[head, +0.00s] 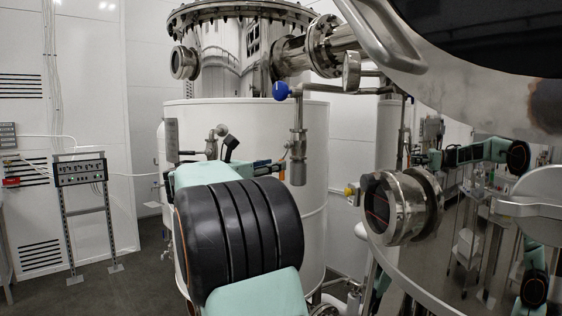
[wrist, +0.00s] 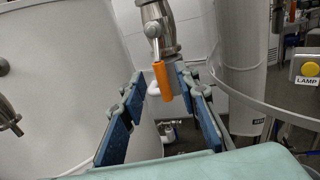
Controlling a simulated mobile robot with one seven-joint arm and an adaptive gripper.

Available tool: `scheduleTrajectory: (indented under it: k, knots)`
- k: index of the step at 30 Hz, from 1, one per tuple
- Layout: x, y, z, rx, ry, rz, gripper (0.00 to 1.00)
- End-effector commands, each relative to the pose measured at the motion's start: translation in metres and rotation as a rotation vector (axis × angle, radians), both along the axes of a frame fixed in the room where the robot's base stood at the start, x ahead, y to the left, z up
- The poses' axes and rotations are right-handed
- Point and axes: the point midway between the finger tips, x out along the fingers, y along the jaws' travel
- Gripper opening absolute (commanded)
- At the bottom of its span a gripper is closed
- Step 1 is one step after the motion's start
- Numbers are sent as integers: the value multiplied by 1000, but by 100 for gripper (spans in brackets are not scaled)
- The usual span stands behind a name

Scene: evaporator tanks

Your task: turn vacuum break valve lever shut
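The vacuum break valve lever (wrist: 162,82) has an orange sleeve and points down in the wrist view. It hangs from a steel valve body (wrist: 157,14) at the top of that view. My gripper (wrist: 162,76) is open, its two blue-padded fingers pointing toward the valve. The orange sleeve shows in the gap between the fingertips, apart from both pads; how deep it sits between them is hard to tell. In the head view my arm hides most of my gripper, and the steel valve pipe (head: 298,165) stands just right of it.
A white tank (head: 315,130) stands close behind my arm. A steel vessel with a round sight port (head: 410,205) is close on the right. A curved rail and a yellow lamp button (wrist: 310,69) are right in the wrist view. Floor is free at left.

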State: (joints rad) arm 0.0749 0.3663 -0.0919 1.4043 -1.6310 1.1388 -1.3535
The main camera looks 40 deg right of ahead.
Motion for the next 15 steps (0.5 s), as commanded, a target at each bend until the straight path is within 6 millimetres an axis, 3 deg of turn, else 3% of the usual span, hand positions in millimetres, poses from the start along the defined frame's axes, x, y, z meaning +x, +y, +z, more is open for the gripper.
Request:
scheduleTrajectory:
  k: [6, 15]
  knots:
    - [10, -35, 1, 1, -1, -2, 29]
    - [14, -48, 0, 1, -1, 1, 29]
